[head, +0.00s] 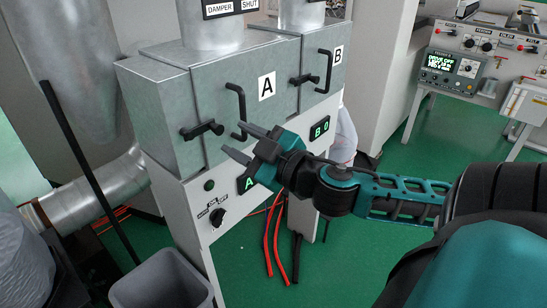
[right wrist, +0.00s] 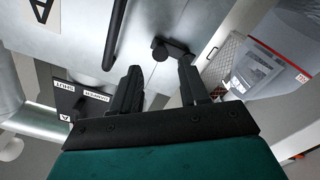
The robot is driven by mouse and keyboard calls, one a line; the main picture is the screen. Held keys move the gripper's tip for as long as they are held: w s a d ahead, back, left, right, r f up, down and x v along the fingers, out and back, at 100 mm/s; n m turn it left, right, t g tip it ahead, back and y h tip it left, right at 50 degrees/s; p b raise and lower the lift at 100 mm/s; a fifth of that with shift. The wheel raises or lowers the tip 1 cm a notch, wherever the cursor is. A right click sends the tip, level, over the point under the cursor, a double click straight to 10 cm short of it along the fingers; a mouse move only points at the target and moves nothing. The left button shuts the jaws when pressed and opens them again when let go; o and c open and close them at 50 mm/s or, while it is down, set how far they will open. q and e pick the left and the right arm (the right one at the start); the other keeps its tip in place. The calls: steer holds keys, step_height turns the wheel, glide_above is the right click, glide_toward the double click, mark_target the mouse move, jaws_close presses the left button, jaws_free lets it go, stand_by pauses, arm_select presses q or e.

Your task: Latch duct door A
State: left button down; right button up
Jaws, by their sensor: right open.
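Duct door A (head: 225,90) is a grey metal panel with an "A" label and a black vertical bar handle (head: 237,105); it looks flush with the housing. Its black latch (head: 202,130) lies roughly level near the door's left edge. My right gripper (head: 236,142) is open and empty, just below and right of the latch in the head view. In the right wrist view the latch (right wrist: 170,48) shows just beyond and between the fingertips (right wrist: 160,70), with no clear contact. The handle (right wrist: 115,35) is left of them. My left gripper is not in view.
Door B (head: 318,65) with its own handle and latch is to the right. A white panel below has a rotary knob (head: 217,216) and green displays. A grey bin (head: 160,283) stands below left. Red and black cables hang down to the green floor.

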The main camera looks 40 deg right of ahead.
steer(key=s+p, duration=0.1)
steer(key=s, duration=0.6)
steer(key=shift+s+d, duration=0.25)
steer(key=shift+d, duration=0.05)
stand_by(0.4)
